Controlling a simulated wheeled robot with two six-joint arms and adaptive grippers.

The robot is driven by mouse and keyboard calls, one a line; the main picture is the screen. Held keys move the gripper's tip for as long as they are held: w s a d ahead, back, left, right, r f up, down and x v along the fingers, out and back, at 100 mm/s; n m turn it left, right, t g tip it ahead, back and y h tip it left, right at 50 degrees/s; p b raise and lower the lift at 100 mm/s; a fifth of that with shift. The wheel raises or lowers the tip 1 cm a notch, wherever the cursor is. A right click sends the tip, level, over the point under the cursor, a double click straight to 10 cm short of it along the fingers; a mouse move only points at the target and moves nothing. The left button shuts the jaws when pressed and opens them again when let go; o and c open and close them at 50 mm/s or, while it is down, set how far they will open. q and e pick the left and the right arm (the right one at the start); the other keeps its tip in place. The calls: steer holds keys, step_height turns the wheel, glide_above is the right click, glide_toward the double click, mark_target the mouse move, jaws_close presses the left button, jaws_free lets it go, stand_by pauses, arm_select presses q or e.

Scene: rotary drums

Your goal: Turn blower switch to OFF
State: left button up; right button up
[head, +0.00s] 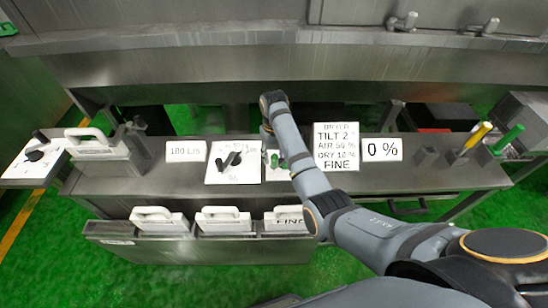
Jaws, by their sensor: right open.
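A black rotary switch (230,160) sits on a white plate near the middle of the metal console. Its handle is tilted, and the small lettering around it is too small to read. Another black switch (36,155) sits on a white panel at the far left. I cannot tell from the labels which one is the blower switch. My right arm reaches in from the lower right, and its wrist end is right of the middle switch. My right gripper (268,129) is open, small and mostly hidden by the arm, apart from the switch. My left gripper is not in view.
Green buttons (274,158) sit right of the middle switch, partly behind my arm. A text display (336,147) and a "0 %" display (382,149) stand further right. Yellow and green handles (478,136) rise at the right. White-handled bins (222,218) line the front.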

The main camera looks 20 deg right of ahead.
mark_target(281, 160)
steer(key=shift+f, duration=1.55)
steer(key=shift+d, duration=0.1)
jaws_close()
